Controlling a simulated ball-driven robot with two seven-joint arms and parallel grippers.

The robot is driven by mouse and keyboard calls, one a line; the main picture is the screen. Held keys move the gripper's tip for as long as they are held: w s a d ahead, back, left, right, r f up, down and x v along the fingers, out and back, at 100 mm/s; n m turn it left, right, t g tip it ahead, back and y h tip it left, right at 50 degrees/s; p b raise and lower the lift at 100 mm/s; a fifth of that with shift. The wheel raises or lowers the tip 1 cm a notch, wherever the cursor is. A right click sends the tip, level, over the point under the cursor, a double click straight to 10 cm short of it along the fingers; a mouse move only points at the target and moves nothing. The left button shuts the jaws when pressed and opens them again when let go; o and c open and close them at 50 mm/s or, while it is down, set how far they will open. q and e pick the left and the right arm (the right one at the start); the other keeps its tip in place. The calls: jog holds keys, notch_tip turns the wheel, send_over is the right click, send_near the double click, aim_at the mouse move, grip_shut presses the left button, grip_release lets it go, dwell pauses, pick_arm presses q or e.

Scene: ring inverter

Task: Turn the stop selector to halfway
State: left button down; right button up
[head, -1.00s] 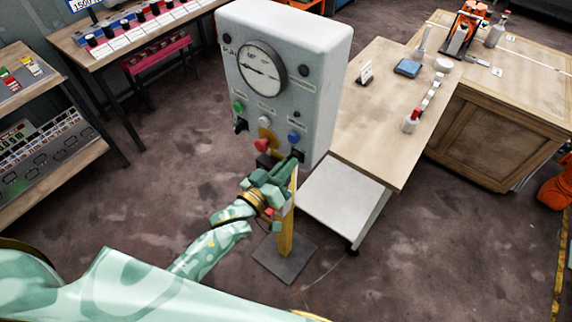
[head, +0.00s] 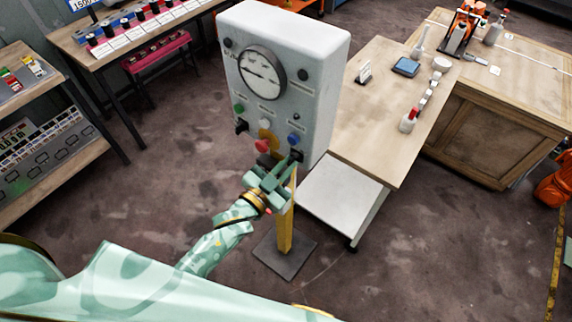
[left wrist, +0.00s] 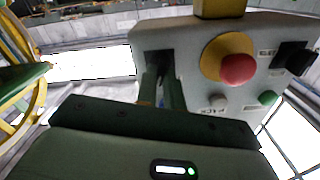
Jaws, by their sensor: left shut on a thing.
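A grey control box (head: 325,75) stands on a yellow post. Its front has a round gauge (head: 262,70), a green button (head: 239,107), a blue button (head: 293,138), a red mushroom button (head: 262,146) and a black selector (head: 241,126) at the lower left. A second black selector (head: 297,155) sits at the lower right. My left gripper (head: 285,166) reaches it from below and is shut on it. In the left wrist view the fingers (left wrist: 160,88) flank this dark knob, and the red button (left wrist: 238,69) shows to the right. The knob's angle and labels are unreadable. My right gripper is out of view.
A wooden bench (head: 372,120) with small bottles stands right of the box, with a white lower shelf (head: 338,195). A crate-like table (head: 500,130) is behind it. The floor in front is clear.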

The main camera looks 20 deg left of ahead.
pick_arm(q)
jog(key=shift+m, duration=1.1)
jog(key=c, duration=1.5)
grip_release()
jog(key=b+v, duration=0.1)
jog(key=v, duration=1.5)
jog(key=shift+s, duration=0.2)
